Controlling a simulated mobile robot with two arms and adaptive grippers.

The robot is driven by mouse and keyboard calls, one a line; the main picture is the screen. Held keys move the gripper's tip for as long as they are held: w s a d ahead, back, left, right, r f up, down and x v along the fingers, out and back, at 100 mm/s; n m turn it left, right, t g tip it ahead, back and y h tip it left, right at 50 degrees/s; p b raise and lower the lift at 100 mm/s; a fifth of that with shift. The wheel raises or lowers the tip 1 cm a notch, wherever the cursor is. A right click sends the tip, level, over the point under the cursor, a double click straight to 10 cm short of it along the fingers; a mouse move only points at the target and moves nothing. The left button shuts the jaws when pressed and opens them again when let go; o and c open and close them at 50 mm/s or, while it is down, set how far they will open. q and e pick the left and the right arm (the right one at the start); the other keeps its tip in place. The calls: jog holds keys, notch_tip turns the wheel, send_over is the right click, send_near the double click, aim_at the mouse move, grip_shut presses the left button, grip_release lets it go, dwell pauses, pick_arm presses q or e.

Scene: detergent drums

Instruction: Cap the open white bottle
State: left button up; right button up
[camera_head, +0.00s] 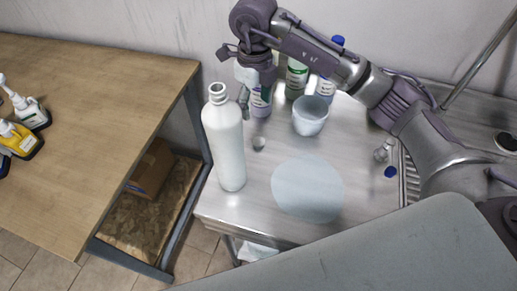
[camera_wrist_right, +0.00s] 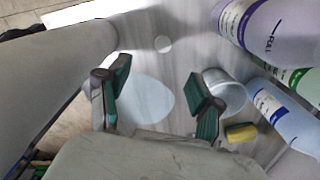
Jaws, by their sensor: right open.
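The open white bottle (camera_head: 224,145) stands upright near the left edge of the metal counter, its neck bare. Part of a white shape, likely this bottle, shows at the top of the right wrist view (camera_wrist_right: 95,12). My right gripper (camera_head: 240,75) is above the counter, behind and right of the bottle's neck. Its green-padded fingers (camera_wrist_right: 158,78) are apart and empty. My left gripper is not visible.
A pale cup (camera_head: 310,116) and several capped detergent bottles (camera_head: 297,78) stand at the back. A pale round patch (camera_head: 307,190) lies at the counter's front. A blue cap-like disc (camera_head: 390,172) is near the sink. A wooden table (camera_head: 100,100) stands left, across a gap.

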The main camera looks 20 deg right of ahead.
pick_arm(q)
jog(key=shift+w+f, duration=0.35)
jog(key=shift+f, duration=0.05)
pick_arm(e)
jog(key=shift+s+f, duration=0.1)
jog(key=shift+f, duration=0.3)
jog(key=p, duration=0.2)
send_over(256, 142)
notch_tip(256, 142, down, 9)
jog(key=shift+r, duration=0.2)
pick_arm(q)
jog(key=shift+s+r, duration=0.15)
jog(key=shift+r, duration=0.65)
